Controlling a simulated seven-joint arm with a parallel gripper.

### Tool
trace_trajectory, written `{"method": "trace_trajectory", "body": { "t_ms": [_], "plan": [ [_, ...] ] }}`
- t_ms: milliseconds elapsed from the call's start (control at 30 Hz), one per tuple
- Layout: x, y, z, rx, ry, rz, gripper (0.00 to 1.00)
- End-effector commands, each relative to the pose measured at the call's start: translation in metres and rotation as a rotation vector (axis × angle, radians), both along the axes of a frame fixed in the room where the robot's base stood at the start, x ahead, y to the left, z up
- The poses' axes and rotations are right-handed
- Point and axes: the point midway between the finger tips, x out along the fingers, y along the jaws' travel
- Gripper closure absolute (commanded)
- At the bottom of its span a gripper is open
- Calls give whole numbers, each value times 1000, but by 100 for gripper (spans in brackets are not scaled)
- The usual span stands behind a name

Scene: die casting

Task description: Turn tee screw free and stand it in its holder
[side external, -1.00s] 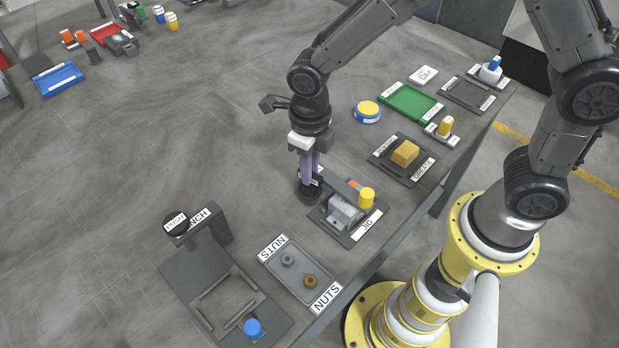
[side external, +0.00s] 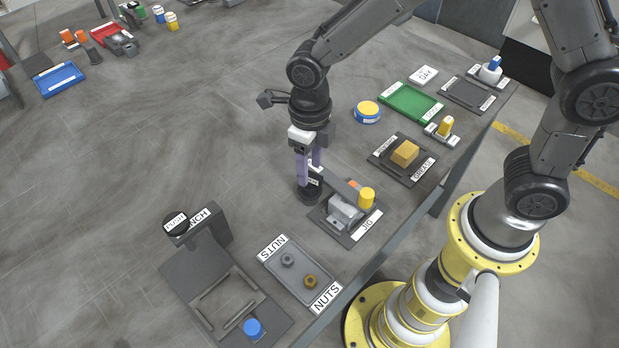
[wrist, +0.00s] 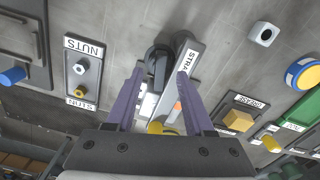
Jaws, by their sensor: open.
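My gripper (side external: 309,183) has two purple fingers, spread apart with no object visibly held. It is over the dark round post at the far end of the strap. The wrist view shows the fingers (wrist: 160,74) on either side of the strap (wrist: 188,62), with the dark post (wrist: 158,60) beyond their tips. The jig (side external: 368,226) holds a grey casting (side external: 344,211) under the strap, with a yellow knob (side external: 367,198) and an orange piece beside it. I cannot clearly make out the tee screw; fingers and strap crowd that spot. A pale block with a dark hole (wrist: 263,33) stands apart; I cannot tell if it is the holder.
A nuts tray (side external: 268,262) and a dark fixture with a push button (side external: 175,223) lie left of the jig. A grease tray (side external: 412,177), blue-yellow tin (side external: 367,112) and green tray (side external: 404,103) lie to the right. Open table lies beyond the jig.

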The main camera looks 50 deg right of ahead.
Motion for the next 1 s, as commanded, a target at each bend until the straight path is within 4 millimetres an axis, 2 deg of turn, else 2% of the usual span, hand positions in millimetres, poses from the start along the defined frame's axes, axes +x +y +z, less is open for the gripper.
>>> {"method": "trace_trajectory", "body": {
  "t_ms": [1000],
  "plan": [
    [0,0,73,1,-3,0,47]
  ]
}}
